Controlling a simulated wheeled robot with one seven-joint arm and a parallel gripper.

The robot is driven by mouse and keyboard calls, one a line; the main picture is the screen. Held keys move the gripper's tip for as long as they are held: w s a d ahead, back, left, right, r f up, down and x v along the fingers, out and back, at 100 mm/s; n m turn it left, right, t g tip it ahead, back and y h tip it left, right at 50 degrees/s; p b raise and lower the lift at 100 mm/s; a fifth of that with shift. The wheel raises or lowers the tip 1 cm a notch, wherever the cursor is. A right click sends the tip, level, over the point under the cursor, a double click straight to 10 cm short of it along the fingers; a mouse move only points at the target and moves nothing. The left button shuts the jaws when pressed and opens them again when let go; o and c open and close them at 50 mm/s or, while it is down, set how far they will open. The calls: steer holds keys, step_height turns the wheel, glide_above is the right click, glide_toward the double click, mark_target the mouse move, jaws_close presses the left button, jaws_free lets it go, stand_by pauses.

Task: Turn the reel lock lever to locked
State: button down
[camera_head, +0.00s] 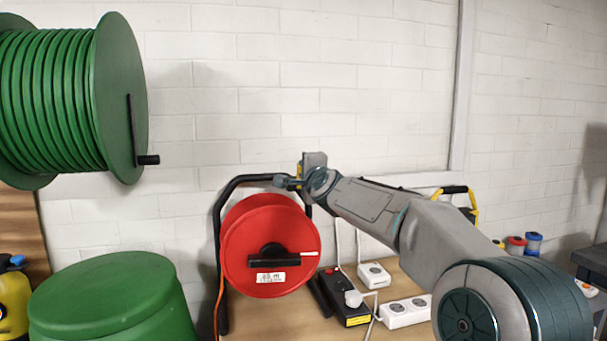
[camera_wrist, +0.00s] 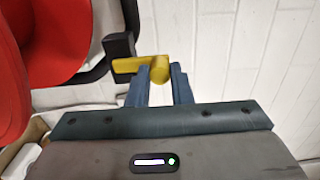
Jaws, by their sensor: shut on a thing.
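The red cable reel (camera_head: 235,250) hangs in a black tube stand (camera_head: 219,230) on the workbench, with a dark crank and a white label on its face. The yellow lock lever (camera_wrist: 128,65) extends from a black block (camera_wrist: 118,46) on the stand in the wrist view. In the head view, a small yellow part of it (camera_head: 299,171) shows at the stand's top right corner. My gripper (camera_wrist: 161,78) is shut on the lever's rounded end, with one finger on each side. In the head view my gripper (camera_head: 289,182) is small and partly hidden by my wrist.
A large green hose reel (camera_head: 122,90) hangs at upper left, above a green drum (camera_head: 105,290). Power strips (camera_head: 405,312) and a black box (camera_head: 345,300) lie on the bench right of the reel. A white block wall (camera_head: 270,70) stands close behind.

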steer(key=c, duration=1.3)
jaws_free()
steer(key=b+v, duration=1.2)
steer(key=v, duration=0.2)
steer(key=shift+w, duration=0.1)
